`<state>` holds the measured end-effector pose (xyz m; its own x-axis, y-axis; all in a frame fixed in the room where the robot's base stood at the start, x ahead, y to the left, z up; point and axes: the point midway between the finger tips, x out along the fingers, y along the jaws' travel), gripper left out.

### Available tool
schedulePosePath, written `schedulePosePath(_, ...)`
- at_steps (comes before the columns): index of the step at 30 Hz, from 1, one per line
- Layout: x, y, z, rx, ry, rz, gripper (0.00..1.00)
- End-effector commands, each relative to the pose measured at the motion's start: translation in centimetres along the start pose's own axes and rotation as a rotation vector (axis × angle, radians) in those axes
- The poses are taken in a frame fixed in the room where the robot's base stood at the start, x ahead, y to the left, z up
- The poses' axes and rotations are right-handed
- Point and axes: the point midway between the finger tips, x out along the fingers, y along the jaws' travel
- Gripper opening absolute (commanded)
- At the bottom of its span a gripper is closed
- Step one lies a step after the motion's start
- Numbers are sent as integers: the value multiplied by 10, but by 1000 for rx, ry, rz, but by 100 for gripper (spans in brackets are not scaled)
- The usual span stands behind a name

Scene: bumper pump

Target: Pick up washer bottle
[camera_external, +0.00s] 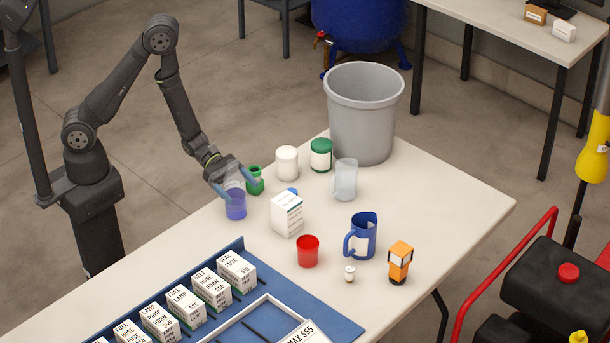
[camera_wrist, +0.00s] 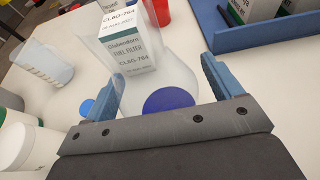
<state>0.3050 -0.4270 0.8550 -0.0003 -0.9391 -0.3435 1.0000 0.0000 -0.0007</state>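A clear container with blue liquid (camera_external: 236,207), which seems to be the washer bottle, stands on the table beneath my gripper (camera_external: 235,187). In the wrist view, my gripper (camera_wrist: 165,88) is open, with its blue fingers spread wide on either side of the clear container (camera_wrist: 182,78). A round blue area shows low in the container, close to the gripper's palm. I see no clear contact between the fingers and its walls. The gripper partly hides the container in the external view.
A green bottle (camera_external: 254,180) stands close to the gripper's right finger. A white carton (camera_external: 287,216) stands just beyond the container. A white jar (camera_external: 287,163), a green-lidded jar (camera_external: 321,155), a clear jug (camera_external: 346,180) and a red cup (camera_external: 308,251) stand nearby. A blue tray (camera_external: 300,290) holds several boxes.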

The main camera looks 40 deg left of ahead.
Motion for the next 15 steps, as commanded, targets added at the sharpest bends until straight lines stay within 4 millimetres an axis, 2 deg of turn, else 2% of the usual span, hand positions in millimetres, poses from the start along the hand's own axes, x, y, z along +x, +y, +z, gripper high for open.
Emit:
schedulePosePath(1, 0, 0, 0, 0, 0, 0, 74)
schedulePosePath(8, 0, 0, 0, 0, 0, 0, 29)
schedulePosePath(15, 0, 0, 1, 1, -1, 0, 28)
